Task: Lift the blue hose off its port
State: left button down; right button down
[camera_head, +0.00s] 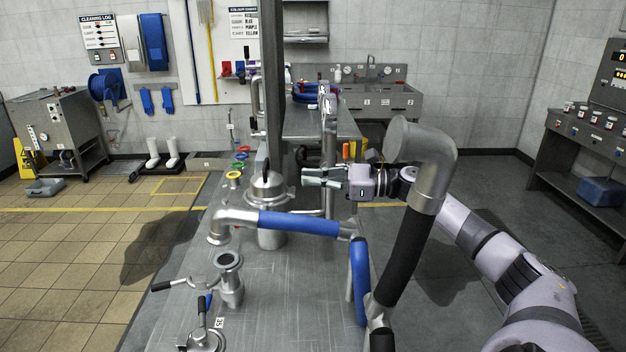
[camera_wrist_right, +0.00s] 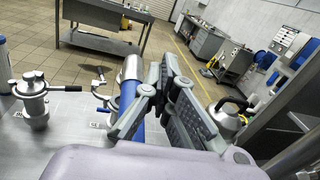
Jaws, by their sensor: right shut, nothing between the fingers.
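The blue hose (camera_head: 298,223) spans the steel table, with a metal elbow (camera_head: 232,216) at its left end and a bend down at its right end. The elbow's mouth appears apart from the open flanged port (camera_head: 229,277), up and left of it in the head view; how high it hangs is hard to tell. My right gripper (camera_head: 313,177) is shut and empty, above and behind the hose, with its fingers toward the left. In the right wrist view the hose (camera_wrist_right: 128,95) shows behind the fingers (camera_wrist_right: 158,92), partly hidden by them. My left gripper is not in view.
A thick black hose with a large metal elbow (camera_head: 428,165) rises in front of my right arm. A lidded steel vessel (camera_head: 268,190) stands behind the blue hose. Clamps with black handles (camera_head: 200,310) are at the table's front left. A steel post stands behind.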

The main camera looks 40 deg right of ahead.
jog(key=c, duration=2.4)
grip_release()
jog(key=c, duration=1)
grip_release()
jog(key=v, duration=1.2)
